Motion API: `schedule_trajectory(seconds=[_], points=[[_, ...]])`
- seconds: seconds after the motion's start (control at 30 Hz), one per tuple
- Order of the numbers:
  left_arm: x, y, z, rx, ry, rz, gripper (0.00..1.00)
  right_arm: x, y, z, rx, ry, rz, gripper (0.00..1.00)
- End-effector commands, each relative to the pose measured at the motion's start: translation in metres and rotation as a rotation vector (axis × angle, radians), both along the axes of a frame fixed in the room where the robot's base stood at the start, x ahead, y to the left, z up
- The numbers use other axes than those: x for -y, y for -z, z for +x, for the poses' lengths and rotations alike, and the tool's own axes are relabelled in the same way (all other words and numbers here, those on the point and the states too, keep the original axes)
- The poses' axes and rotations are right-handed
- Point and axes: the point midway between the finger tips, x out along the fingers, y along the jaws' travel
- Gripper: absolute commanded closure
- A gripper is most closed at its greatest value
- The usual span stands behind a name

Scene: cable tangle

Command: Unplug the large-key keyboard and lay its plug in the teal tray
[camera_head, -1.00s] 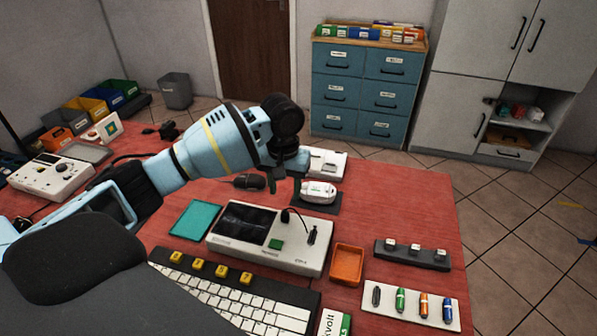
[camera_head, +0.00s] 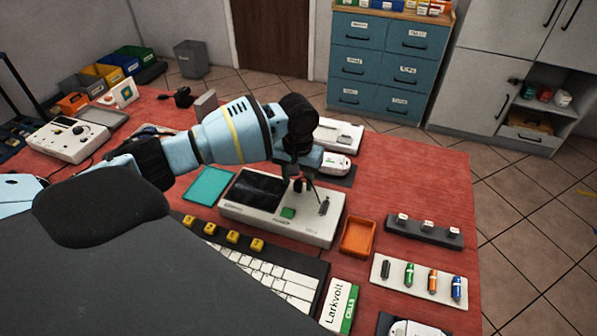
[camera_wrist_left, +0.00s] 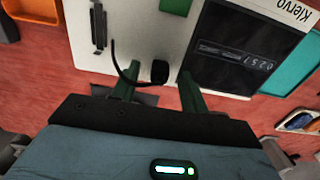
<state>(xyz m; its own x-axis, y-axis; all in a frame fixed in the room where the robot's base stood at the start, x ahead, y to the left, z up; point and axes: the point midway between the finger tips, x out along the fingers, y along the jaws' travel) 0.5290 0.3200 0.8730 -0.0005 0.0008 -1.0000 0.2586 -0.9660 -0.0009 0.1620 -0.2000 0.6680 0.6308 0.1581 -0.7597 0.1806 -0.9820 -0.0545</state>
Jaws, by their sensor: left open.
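The teal tray (camera_head: 211,185) lies empty left of a white device with a dark display (camera_head: 279,228); its edge also shows in the left wrist view (camera_wrist_left: 289,66). A keyboard with white and yellow keys (camera_head: 262,269) lies at the front. A black plug (camera_wrist_left: 160,72) with a curved black cable stands at the white device. My left gripper (camera_head: 300,182) is over the device; in the left wrist view its green fingers (camera_wrist_left: 160,84) are apart, around or just above the plug. I cannot tell whether they touch it. Where the cable leads is unclear. My right gripper is out of view.
An orange tray (camera_head: 358,237) sits right of the device.

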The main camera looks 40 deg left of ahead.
Motion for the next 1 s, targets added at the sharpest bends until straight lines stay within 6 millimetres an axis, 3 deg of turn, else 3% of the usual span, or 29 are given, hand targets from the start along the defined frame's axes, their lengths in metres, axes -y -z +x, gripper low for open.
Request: schedule_trajectory(seconds=[0.27,0.6,0.63,0.77,1.0], points=[[0.0002,0.0005,0.0003,0.001,0.000,-0.001,0.57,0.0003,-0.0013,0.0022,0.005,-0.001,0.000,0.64],[0.0002,0.0003,0.0003,0.001,0.000,-0.001,1.00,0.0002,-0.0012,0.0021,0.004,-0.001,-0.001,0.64],[0.0002,0.0002,0.0003,0.001,0.000,-0.001,0.83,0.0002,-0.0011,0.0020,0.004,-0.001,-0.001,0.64],[0.0002,0.0002,0.0003,0.001,0.000,-0.001,1.00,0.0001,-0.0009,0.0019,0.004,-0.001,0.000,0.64],[0.0001,-0.0004,0.0003,0.001,0.000,-0.001,1.00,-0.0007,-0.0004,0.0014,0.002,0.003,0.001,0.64]])
